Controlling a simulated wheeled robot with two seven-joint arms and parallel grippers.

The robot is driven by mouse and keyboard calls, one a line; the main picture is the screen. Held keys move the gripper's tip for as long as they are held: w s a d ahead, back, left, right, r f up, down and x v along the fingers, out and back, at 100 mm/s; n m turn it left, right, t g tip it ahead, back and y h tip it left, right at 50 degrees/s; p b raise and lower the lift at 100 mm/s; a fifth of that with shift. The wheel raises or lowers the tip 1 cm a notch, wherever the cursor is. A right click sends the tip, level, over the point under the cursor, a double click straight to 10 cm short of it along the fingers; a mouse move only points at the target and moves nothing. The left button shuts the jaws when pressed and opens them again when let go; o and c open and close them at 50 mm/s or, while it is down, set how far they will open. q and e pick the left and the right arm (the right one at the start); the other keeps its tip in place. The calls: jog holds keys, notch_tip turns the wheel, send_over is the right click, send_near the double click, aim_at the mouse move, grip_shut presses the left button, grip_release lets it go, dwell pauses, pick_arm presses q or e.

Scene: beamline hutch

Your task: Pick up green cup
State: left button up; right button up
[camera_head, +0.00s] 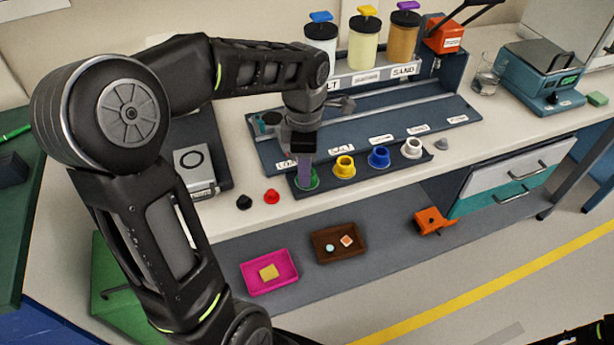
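The green cup (314,181) stands at the left end of a dark strip on the bench, in a row with a yellow cup (344,167), a blue cup (379,158) and a white cup (412,147). My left gripper (305,177) points straight down at the green cup, its fingertips at the cup. The fingers hide much of the cup, and I cannot tell whether they are closed on it. The cup looks upright in its place. My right gripper cannot be made out; only a dark part shows in the bottom right corner.
Behind the cups is a blue labelled tray (440,118), with a rack of capped jars (365,45) beyond. A black piece (244,202) and a red piece (271,196) lie left of the strip.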

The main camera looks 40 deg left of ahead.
pick_arm(q)
grip_shut()
dwell(0.3)
notch_tip(320, 180, up, 10)
dwell(0.5)
dwell(0.5)
